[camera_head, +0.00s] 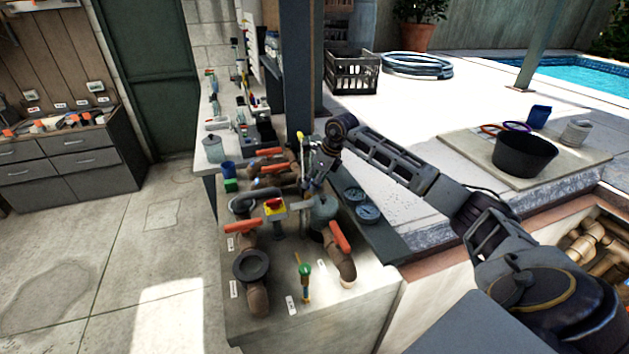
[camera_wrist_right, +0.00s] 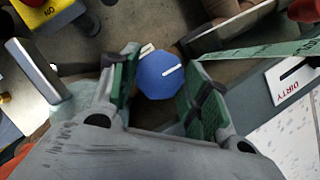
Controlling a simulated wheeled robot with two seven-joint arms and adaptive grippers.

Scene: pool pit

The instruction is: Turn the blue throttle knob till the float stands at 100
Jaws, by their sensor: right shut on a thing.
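The blue throttle knob (camera_wrist_right: 158,84) shows in the right wrist view, a faceted blue cap with a short white line pointing right and slightly up. My right gripper (camera_wrist_right: 163,92) is shut on it, with a green-padded finger on each side. In the head view my right gripper (camera_head: 318,178) reaches down among the pipework on the bench, and the knob is hidden behind it. I cannot make out the float or its scale in either view. My left gripper is not in view.
Pipes with orange handles (camera_head: 340,236), a red and yellow switch (camera_head: 273,206) and two round gauges (camera_head: 368,213) crowd the bench (camera_head: 330,325) around my right gripper. A label reading DIRTY (camera_wrist_right: 288,80) shows in the wrist view. A black tub (camera_head: 524,155) stands on the right.

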